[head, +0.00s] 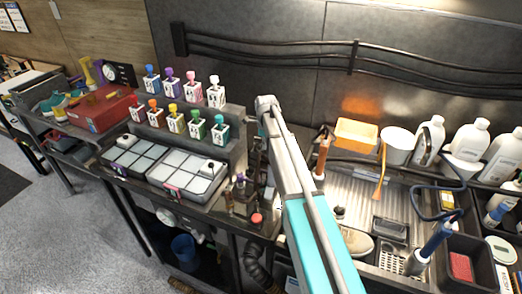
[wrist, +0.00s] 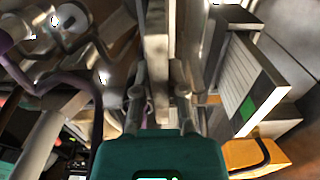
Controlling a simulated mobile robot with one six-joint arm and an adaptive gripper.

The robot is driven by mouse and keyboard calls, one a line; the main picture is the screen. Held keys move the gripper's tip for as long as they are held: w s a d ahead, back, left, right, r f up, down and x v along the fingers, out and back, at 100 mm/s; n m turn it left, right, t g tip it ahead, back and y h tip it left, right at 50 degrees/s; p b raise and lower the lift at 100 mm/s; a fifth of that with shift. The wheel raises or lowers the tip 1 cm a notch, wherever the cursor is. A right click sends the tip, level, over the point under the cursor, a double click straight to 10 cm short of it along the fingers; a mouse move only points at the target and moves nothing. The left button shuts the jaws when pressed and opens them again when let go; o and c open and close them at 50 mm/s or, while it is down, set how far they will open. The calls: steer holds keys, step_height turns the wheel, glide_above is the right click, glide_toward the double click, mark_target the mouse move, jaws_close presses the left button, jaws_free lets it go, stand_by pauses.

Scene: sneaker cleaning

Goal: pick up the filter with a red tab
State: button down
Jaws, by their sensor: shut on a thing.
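In the wrist view my gripper (wrist: 160,92) is shut on a pale, narrow thing (wrist: 158,45) that runs up between the fingers. I see it edge-on, so I cannot tell whether it is the filter, and no red tab shows on it. To the right of the fingers stands a ribbed panel with a green tab (wrist: 246,107), apart from my gripper. In the head view my teal and grey arm crosses the middle, and I cannot make out the gripper's fingers there.
On the bench in the head view are two dark trays with pale panels (head: 190,172), colored bottles (head: 174,120) on steps, and a red box (head: 103,109). A sink (head: 350,194), an orange tub (head: 356,136) and white jugs (head: 468,139) crowd the right. Cables run along the wall.

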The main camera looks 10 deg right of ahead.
steer(key=shift+r, duration=0.1)
stand_by(0.3)
step_height(320, 180, up, 3)
steer(key=p, duration=0.3)
steer(key=s+d+r+p, duration=0.1)
steer(key=s+r+p, duration=0.8)
steer(key=s, duration=0.5)
steer(key=shift+r+p, duration=0.4)
steer(key=shift+p, duration=0.15)
steer(key=shift+d, duration=0.1)
